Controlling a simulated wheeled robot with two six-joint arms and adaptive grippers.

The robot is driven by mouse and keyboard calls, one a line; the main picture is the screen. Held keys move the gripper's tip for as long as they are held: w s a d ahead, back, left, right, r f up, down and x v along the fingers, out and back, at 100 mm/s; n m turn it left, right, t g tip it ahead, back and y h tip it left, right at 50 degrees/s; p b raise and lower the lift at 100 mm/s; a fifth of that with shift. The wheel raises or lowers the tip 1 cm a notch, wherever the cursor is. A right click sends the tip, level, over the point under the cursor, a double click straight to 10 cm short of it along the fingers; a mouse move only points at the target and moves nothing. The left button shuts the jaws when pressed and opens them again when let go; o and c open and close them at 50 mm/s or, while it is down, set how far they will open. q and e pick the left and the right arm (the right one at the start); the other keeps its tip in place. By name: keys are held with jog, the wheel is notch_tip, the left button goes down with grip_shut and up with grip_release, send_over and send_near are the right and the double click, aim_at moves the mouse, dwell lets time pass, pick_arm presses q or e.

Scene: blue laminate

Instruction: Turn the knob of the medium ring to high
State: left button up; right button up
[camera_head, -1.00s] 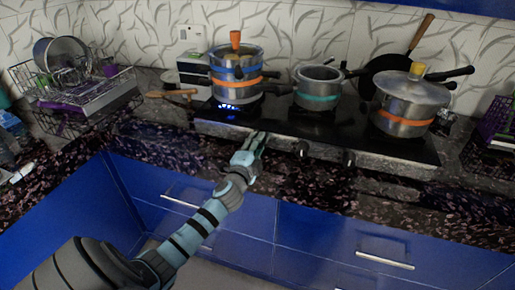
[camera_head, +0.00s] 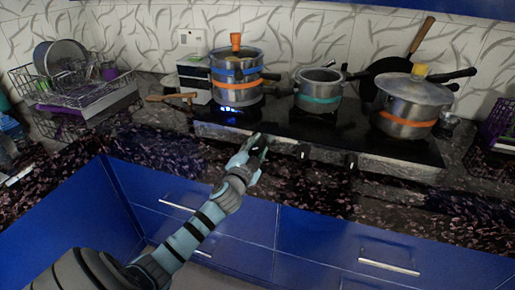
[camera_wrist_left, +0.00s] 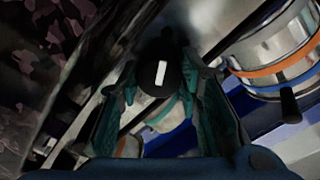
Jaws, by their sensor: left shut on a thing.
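My left gripper (camera_head: 257,146) is at the front panel of the black stove (camera_head: 290,130), at its left end. In the left wrist view its two fingers (camera_wrist_left: 161,80) are shut around a black knob (camera_wrist_left: 174,86) with a white mark (camera_wrist_left: 161,73). The head view hides this knob behind the gripper. Two other dark knobs, a middle knob (camera_head: 302,152) and a right knob (camera_head: 351,161), stand free on the panel. My right gripper is not in view.
A small pot (camera_head: 318,90) with a green band stands mid-stove, and a lidded pot (camera_head: 408,108) stands at the right. A dark pan (camera_head: 385,70) leans behind. A dish rack (camera_head: 75,85) is at the left. The counter edge runs below the stove.

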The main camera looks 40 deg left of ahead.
pick_arm(q)
jog(key=shift+f, duration=0.1)
jog(key=o, duration=1.1)
jog(key=shift+o, duration=0.2)
jog(key=v, duration=1.2)
